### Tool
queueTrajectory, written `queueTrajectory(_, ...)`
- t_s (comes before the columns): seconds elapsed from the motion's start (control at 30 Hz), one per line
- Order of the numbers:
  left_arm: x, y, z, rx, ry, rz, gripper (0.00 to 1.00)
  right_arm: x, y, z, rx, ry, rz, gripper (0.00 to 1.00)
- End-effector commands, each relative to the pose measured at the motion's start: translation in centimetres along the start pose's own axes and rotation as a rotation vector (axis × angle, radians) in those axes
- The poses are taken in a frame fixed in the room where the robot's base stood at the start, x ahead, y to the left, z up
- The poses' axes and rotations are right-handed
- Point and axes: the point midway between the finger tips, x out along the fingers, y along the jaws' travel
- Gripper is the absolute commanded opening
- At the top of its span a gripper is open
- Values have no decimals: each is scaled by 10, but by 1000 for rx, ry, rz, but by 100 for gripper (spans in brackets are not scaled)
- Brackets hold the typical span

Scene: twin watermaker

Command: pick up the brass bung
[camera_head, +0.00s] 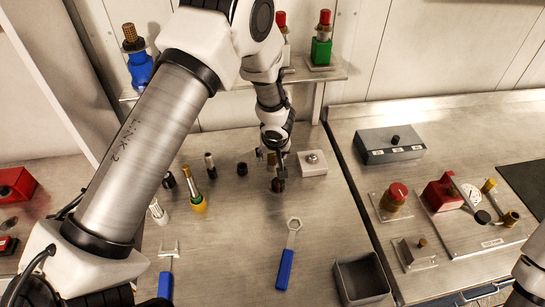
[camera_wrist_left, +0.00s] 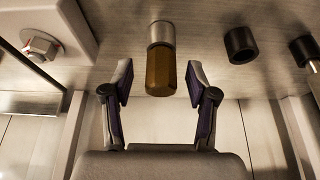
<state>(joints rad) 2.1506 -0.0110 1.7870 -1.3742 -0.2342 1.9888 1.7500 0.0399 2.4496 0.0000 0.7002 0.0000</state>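The brass bung (camera_wrist_left: 160,73) shows in the left wrist view as a brown-gold faceted body with a silver end. My left gripper (camera_wrist_left: 159,84) is open, with one finger on each side of the brass part and a visible gap on both sides. In the head view my left gripper (camera_head: 277,173) points down over the bench, just left of a white block. A small brass patch beside it in the head view is partly hidden by the gripper, so exact contact cannot be told. My right gripper is not in view.
The white block with a nut (camera_head: 313,163) stands close on the right. A dark cylinder (camera_head: 242,169) and a brass-and-green fitting (camera_head: 197,203) stand to the left. A blue-handled wrench (camera_head: 287,258) and a grey bin (camera_head: 362,280) lie nearer. A shelf with valves is behind.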

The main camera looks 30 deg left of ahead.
Motion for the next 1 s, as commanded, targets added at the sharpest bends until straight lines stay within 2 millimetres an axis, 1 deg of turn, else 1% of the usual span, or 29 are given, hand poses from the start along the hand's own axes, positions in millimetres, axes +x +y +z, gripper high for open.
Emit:
queueTrajectory(0.03, 0, 0, 0, 0, 0, 0, 44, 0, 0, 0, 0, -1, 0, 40)
queueTrajectory(0.07, 0, 0, 0, 0, 0, 0, 34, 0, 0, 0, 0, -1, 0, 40)
queueTrajectory(0.1, 0, 0, 0, 0, 0, 0, 19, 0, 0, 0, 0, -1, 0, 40)
queueTrajectory(0.17, 0, 0, 0, 0, 0, 0, 0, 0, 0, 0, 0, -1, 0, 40)
queueTrajectory(0.67, 0, 0, 1, 1, -2, -1, 0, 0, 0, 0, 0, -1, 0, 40)
queueTrajectory(0.83, -6, 0, -3, 1, -1, 0, 0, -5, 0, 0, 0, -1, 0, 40)
queueTrajectory(1.0, -20, 0, -12, 3, 0, 1, 0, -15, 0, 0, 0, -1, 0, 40)
